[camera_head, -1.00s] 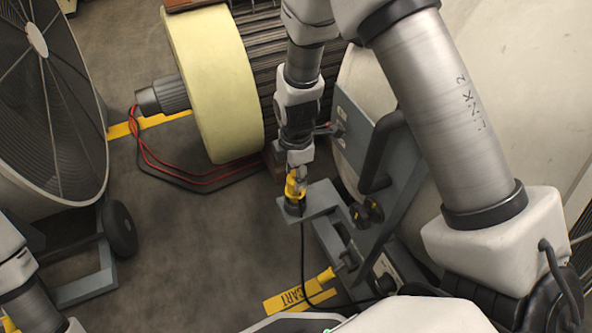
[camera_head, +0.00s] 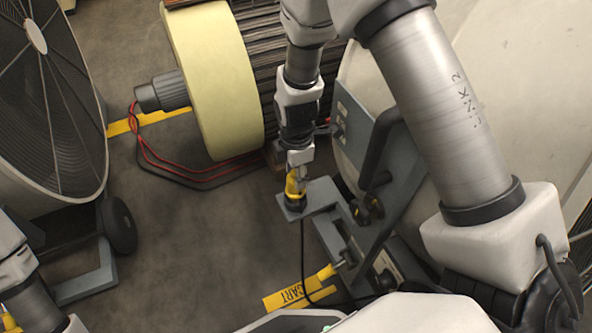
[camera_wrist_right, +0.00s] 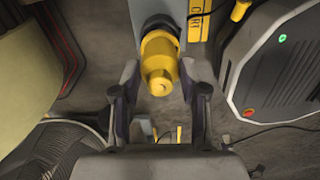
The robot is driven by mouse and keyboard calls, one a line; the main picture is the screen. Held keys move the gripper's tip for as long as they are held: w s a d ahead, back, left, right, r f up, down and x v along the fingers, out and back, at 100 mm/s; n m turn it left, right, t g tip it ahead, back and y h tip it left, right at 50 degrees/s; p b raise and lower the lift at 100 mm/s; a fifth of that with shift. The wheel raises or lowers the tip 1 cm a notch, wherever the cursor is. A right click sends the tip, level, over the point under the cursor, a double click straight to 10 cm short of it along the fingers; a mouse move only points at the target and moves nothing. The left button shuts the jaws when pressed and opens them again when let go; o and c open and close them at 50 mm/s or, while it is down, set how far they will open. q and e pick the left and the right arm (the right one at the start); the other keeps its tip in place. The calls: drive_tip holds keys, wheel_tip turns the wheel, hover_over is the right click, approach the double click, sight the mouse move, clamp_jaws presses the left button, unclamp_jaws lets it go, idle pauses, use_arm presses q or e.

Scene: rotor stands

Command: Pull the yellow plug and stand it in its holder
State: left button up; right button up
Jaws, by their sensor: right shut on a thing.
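The yellow plug (camera_head: 292,184) is upright at the outer end of a grey bracket (camera_head: 322,194). It also shows in the right wrist view (camera_wrist_right: 159,62), with a dark ring around its lower end. How deep it sits in the bracket is hidden. A black cable (camera_head: 302,250) hangs below the bracket. My right gripper (camera_head: 298,172) is over the plug; in the wrist view its fingers (camera_wrist_right: 160,82) are on both sides of the plug, shut on it. My left arm shows at the lower left; its gripper is out of view.
A black and yellow fitting (camera_head: 368,210) is right of the bracket, by a grey panel (camera_head: 350,118). A cream-rimmed rotor (camera_head: 222,85) stands behind, with red and black cables (camera_head: 165,165) on the floor. A large fan (camera_head: 45,110) is left. Floor between fan and bracket is clear.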

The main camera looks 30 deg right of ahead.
drive_tip(key=shift+f, duration=0.15)
drive_tip(key=shift+f+b, duration=0.7)
drive_tip(key=shift+f, duration=0.4)
drive_tip(key=o, duration=1.1)
drive_tip(key=shift+o, duration=0.2)
drive_tip(key=shift+r, duration=0.1)
wheel_tip(320, 180, up, 12)
drive_tip(key=shift+f, duration=0.1)
